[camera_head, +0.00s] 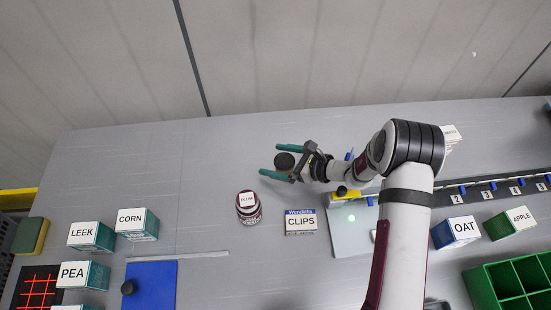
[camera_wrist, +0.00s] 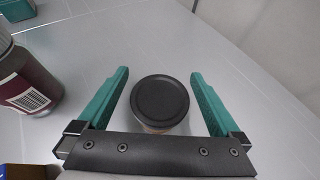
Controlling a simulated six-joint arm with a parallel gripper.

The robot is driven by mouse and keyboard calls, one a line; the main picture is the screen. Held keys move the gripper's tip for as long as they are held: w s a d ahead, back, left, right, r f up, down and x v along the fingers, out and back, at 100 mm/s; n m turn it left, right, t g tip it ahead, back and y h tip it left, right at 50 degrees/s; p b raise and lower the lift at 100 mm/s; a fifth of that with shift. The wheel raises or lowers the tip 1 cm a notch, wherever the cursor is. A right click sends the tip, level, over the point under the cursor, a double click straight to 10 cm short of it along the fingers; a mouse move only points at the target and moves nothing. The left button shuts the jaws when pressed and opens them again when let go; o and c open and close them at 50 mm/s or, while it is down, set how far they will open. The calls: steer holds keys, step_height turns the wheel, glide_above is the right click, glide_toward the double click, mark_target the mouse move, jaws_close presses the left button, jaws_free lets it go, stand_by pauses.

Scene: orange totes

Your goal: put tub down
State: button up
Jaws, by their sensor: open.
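The tub, with a round black lid, stands upright on the grey table between the fingers of my gripper; the wrist view shows its lid (camera_wrist: 160,101) from above and a little of its pale side. In the head view the tub (camera_head: 285,161) is small and dark between the green fingers. My gripper (camera_head: 271,160) is open, with a visible gap between each finger and the tub. In the wrist view the green fingers (camera_wrist: 159,80) lie to either side of the lid, apart from it.
A jar labelled PLUM (camera_head: 249,209) stands nearby. A CLIPS box (camera_head: 300,222) lies to its right. LEEK (camera_head: 91,236), CORN (camera_head: 137,223) and PEA (camera_head: 83,275) boxes are at the left. OAT (camera_head: 456,231) and APPLE (camera_head: 511,222) boxes and a green crate (camera_head: 478,284) are at the right.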

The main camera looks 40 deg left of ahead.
mark_target(287, 161)
steer(key=v, duration=0.4)
steer(key=shift+w, duration=0.1)
steer(key=r, duration=0.7)
steer(key=shift+d+r, duration=0.1)
steer(key=shift+d, duration=0.15)
steer(key=shift+d+r, duration=0.15)
steer(key=shift+r, duration=0.2)
steer(key=s+d+r+n+h, duration=0.3)
steer(key=s+d+r+n, duration=0.4)
steer(key=d+r, duration=0.45)
steer(key=s+d+n+t+h, duration=0.1)
steer(key=s+d+h, duration=0.3)
steer(key=d, duration=0.5)
steer(key=s+d+n+t+h, duration=0.1)
steer(key=s+d+n+h, duration=0.1)
steer(key=s+d, duration=0.6)
steer(key=shift+s+d+h, duration=0.2)
steer(key=shift+d+h, duration=0.7)
steer(key=shift+d, duration=0.15)
